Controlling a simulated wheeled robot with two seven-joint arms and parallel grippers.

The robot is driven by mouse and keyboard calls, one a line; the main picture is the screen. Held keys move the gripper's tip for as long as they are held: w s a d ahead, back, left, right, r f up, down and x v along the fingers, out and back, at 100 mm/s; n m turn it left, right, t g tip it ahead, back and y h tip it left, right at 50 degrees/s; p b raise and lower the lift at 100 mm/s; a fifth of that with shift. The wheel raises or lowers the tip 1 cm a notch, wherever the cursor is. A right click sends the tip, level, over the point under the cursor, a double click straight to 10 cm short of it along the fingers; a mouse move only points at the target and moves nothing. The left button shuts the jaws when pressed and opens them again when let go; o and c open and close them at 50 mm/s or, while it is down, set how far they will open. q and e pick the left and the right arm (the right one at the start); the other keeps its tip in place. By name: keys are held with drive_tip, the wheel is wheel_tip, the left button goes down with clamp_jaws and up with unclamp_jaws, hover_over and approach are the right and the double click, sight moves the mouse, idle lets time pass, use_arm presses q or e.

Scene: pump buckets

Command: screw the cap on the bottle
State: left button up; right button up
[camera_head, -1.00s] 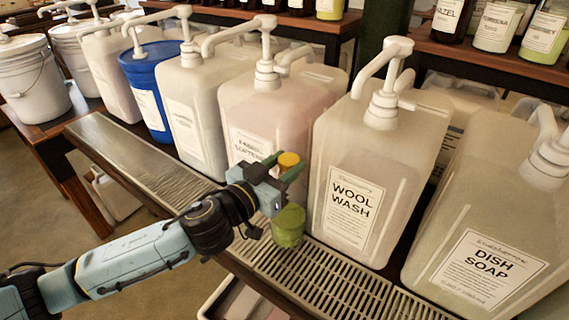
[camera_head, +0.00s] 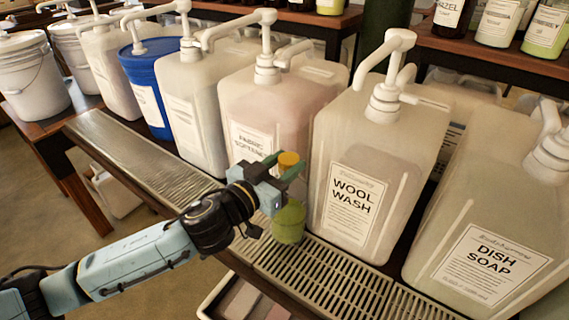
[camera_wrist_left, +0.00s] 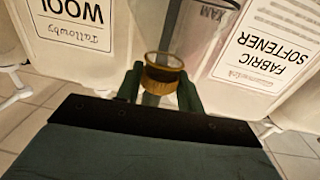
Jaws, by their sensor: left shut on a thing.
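The yellow-orange cap (camera_head: 289,159) is held between the dark green fingers of my left gripper (camera_head: 286,166). In the left wrist view the cap (camera_wrist_left: 164,75) shows as a round ring between the two fingers. The small green bottle (camera_head: 289,224) stands upright on the slatted tray, below the gripper in the head view. The gripper's near finger and palm hide the area between cap and bottle, so I cannot tell whether they touch. The bottle is not clear in the wrist view. My right gripper is not in view.
The slatted drip tray (camera_head: 345,287) runs along the table's front edge. Close behind stand large pump containers: wool wash (camera_head: 330,245), fabric softener (camera_head: 240,108) and dish soap (camera_head: 450,215). A blue pump container (camera_head: 140,72) stands farther left. The tray's left part (camera_head: 140,150) is clear.

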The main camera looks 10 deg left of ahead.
use_arm(q)
drive_tip(key=shift+f, duration=0.35)
idle(0.4)
drive_tip(key=o, duration=1)
